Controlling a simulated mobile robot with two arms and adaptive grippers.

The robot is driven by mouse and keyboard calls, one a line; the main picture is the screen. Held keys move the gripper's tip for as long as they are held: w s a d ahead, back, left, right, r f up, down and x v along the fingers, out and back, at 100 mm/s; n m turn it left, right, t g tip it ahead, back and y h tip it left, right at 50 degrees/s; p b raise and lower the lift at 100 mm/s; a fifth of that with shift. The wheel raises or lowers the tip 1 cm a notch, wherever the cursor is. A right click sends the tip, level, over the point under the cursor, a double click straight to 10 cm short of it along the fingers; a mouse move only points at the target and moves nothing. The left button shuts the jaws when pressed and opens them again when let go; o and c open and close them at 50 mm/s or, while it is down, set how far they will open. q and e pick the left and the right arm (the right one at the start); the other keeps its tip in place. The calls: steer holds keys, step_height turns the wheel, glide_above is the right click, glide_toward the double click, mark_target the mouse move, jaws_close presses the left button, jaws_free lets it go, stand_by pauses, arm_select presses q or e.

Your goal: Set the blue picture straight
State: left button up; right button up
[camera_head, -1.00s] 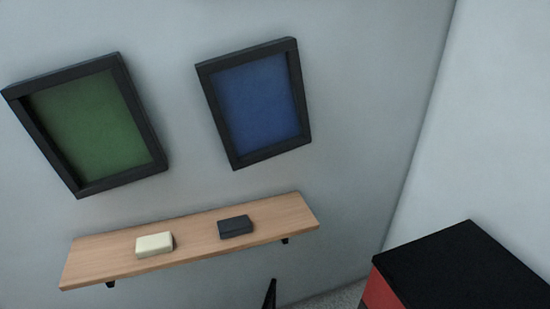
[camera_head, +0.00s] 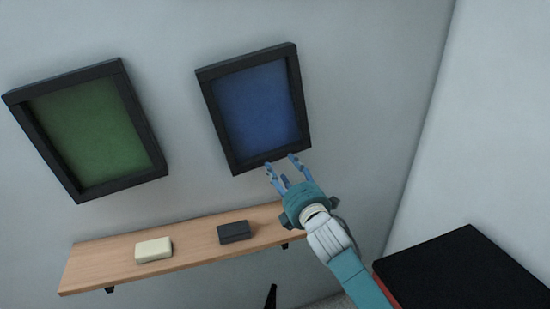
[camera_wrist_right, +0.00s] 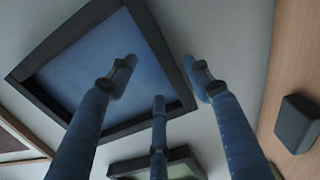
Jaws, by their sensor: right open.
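Nothing is between the fingers. In the right wrist view the fingers (camera_wrist_right: 159,75) overlap the frame's lower part; I cannot tell whether they touch it. My left gripper is not in view.
A green picture (camera_head: 90,130) in a black frame hangs to the left. Below is a wooden shelf (camera_head: 110,255) with a cream block (camera_head: 154,250) and a dark block (camera_head: 234,232). A black-topped box (camera_head: 470,265) stands at the lower right, near a side wall.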

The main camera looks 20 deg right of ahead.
mark_target(274, 157)
steer(key=w, duration=0.7)
steer(key=shift+a+f+p, duration=0.1)
steer(key=shift+a+p, duration=0.05)
steer(key=shift+p, duration=0.15)
